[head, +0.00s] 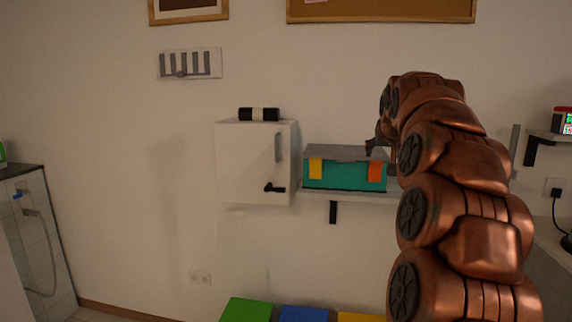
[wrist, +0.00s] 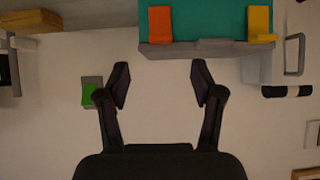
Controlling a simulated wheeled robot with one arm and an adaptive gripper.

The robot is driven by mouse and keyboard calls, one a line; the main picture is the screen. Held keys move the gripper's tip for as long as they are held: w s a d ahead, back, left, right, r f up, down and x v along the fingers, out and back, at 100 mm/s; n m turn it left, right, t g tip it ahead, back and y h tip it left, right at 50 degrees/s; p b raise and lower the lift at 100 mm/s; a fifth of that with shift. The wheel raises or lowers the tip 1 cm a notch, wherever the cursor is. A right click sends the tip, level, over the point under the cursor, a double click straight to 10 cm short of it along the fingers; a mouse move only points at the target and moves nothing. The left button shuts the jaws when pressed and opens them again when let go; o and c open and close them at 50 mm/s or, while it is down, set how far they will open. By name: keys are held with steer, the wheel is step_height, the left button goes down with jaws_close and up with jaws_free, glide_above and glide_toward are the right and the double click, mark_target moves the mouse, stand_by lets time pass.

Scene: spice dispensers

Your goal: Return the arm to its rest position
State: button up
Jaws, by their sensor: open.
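My copper-coloured arm rises along the right side of the head view and bends away toward the wall. My gripper (wrist: 161,84) is open and empty in the wrist view, its two dark fingers apart. In the head view only a dark part of my gripper (head: 375,143) shows beside the arm, near the right end of a teal box (head: 340,175). The box has a grey lid, a yellow latch and an orange latch. It also shows at the top of the wrist view (wrist: 208,20), which looks upside down, just beyond the fingertips. I cannot tell whether they touch it.
The box sits on a wall shelf (head: 333,198). A white cabinet (head: 245,165) with a black cylinder (head: 259,114) on top hangs left of it. Green (head: 246,311), blue (head: 304,314) and yellow (head: 361,317) tops show below. A small shelf (head: 548,135) is at far right.

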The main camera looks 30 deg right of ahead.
steer(key=s+a+f+n+g+y, duration=0.25)
steer(key=a+f, duration=0.75)
steer(key=a, duration=0.5)
steer(key=s+a+f+n+g+y, duration=0.1)
steer(key=a+f+n+g+y, duration=0.15)
steer(key=a+f, duration=1)
steer(key=s+a+f+n+g+y, duration=0.1)
steer(key=s+a+f+g, duration=0.1)
steer(key=s+a+f, duration=0.5)
steer(key=s+a+f+n+g, duration=0.15)
steer(key=s+a, duration=0.25)
steer(key=s, duration=0.7)
steer(key=s+a+f+n+g+y, duration=0.1)
steer(key=s+a+f+g, duration=0.2)
steer(key=s+a+f, duration=0.5)
step_height(320, 180, up, 22)
steer(key=s+d+t+p, duration=0.1)
steer(key=d+p, duration=0.1)
steer(key=p, duration=1.5)
steer(key=shift+f, duration=0.25)
steer(key=shift+s+t, duration=0.1)
steer(key=shift+t, duration=0.15)
